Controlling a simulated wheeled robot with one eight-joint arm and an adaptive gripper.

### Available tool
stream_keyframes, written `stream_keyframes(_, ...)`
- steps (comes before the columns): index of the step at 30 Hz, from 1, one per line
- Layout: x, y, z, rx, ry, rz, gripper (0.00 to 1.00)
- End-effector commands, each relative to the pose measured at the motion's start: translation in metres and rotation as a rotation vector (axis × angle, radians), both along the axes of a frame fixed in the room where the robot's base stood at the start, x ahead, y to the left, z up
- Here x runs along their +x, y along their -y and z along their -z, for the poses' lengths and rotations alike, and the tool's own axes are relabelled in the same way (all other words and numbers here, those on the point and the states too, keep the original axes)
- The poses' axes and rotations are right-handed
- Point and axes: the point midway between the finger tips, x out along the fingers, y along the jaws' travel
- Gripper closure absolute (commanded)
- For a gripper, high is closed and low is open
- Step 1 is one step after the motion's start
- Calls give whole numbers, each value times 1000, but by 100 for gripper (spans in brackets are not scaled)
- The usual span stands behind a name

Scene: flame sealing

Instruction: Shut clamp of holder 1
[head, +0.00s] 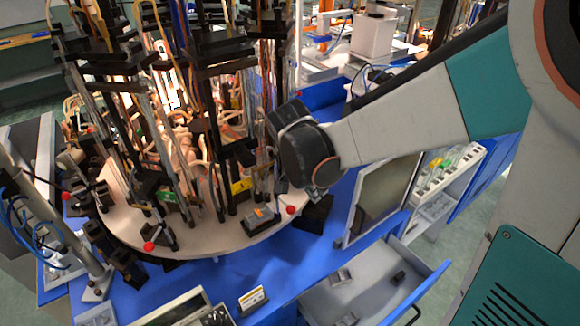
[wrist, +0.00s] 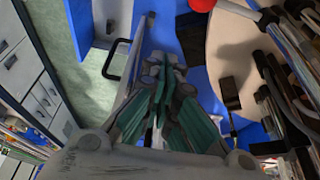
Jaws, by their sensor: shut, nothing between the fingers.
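My gripper (wrist: 164,75) shows in the wrist view with its teal fingers together and nothing between them. In the head view my arm's end hides most of it. A round pale turntable (head: 215,240) carries several black holders with upright glass tubes. Red ball knobs sit at its rim: one at the front right (head: 291,210), one at the front (head: 149,246). A red ball (wrist: 202,4) also shows at the top edge of the wrist view, beyond and right of the fingertips, apart from them. I cannot tell which holder is number 1, nor how its clamp stands.
An open grey drawer (head: 350,297) with small parts sticks out at the front right. A tilted screen (head: 382,200) stands beside the turntable on the blue table (head: 240,275). Tall rods and hoses crowd the turntable. A small card block (head: 253,299) stands at the front.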

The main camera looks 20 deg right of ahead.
Motion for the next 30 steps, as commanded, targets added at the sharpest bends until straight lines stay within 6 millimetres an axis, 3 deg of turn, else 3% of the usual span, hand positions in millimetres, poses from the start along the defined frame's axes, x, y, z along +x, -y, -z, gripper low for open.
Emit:
stream_keyframes(3, -2, -14, -32, 1, 0, -7, 100)
stream_keyframes(12, -6, -31, -79, 1, -1, -6, 100)
stream_keyframes(18, -7, -36, -89, 1, -1, -6, 100)
stream_keyframes(30, -9, -35, -89, 4, -1, -18, 100)
